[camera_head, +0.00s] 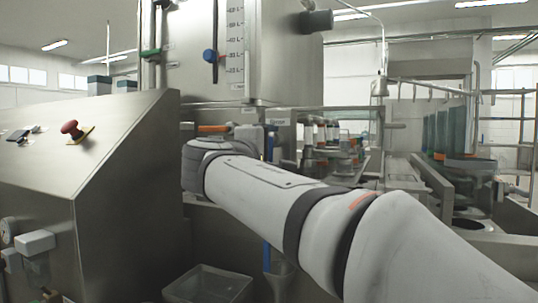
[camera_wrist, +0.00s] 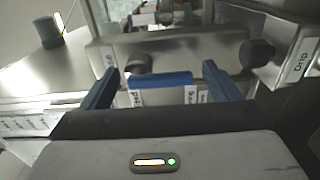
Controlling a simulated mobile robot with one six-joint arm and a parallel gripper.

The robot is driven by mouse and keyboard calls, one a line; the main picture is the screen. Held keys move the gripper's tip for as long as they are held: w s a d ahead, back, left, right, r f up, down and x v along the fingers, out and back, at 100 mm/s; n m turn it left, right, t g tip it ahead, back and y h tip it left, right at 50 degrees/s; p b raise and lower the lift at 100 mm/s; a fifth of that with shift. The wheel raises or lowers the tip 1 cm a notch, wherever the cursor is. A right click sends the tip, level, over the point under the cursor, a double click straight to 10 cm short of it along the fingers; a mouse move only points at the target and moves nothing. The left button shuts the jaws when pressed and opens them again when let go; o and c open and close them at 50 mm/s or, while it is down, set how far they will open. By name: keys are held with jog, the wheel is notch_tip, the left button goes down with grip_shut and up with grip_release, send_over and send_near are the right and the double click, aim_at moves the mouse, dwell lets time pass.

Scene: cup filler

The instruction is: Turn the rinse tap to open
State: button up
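My gripper (camera_wrist: 160,67) shows in the wrist view with its two blue fingers wide apart, one at each side. A blue bar-shaped handle (camera_wrist: 160,80) lies crosswise in the picture between the fingers, with gaps on both sides; it looks like the rinse tap's lever, but its label is not readable. White labels, partly hidden, sit just below it. Behind it is a metal block with a dark round knob (camera_wrist: 137,62). In the head view my arm reaches to the machine front, and my gripper and the tap are hidden behind it.
In the wrist view a second dark knob (camera_wrist: 257,52) is at right, near a "Drip" label (camera_wrist: 303,60). In the head view a slanted steel console (camera_head: 130,150) with a red button (camera_head: 71,128) stands left, and a clear bin (camera_head: 208,284) is below my arm.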

jog(key=p+v, duration=0.1)
jog(key=v, duration=0.7)
jog(key=shift+p, duration=0.3)
jog(key=shift+w, duration=0.1)
